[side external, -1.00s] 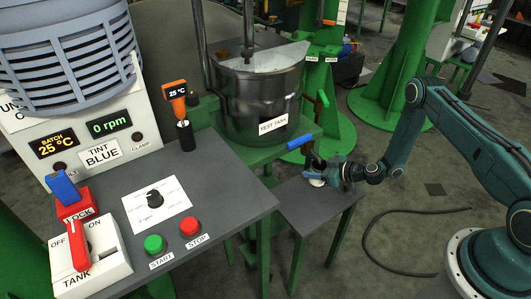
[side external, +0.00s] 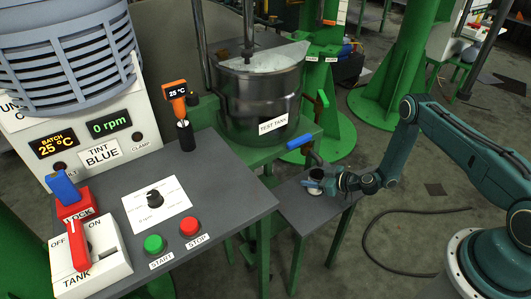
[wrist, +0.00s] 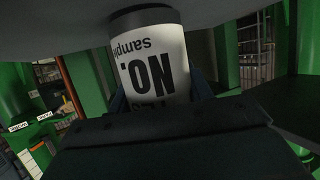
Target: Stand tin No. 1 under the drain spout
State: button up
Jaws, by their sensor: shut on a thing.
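Tin No. 1 (side external: 316,175) shows in the side external view as a small dark-topped shape, apparently upright, at the small grey side table (side external: 290,205). The wrist view shows the tin (wrist: 150,62) close up, white-labelled with a dark band at one end; "NO." and "sample" read upside down, and the digit is hidden. My gripper (side external: 326,183) is shut on the tin from the right. I cannot tell whether the tin touches the table. The blue drain handle (side external: 300,141) is just above and left of it; the spout mouth is not clear.
The steel test tank (side external: 262,100) stands on a green frame (side external: 270,143) behind the side table. The control bench (side external: 225,190) is to the left. A cable (side external: 385,262) lies on the floor.

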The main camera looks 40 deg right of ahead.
jog(key=shift+f, duration=0.25)
jog(key=o, duration=1.1)
jog(key=shift+r, duration=0.15)
jog(key=shift+v, duration=6)
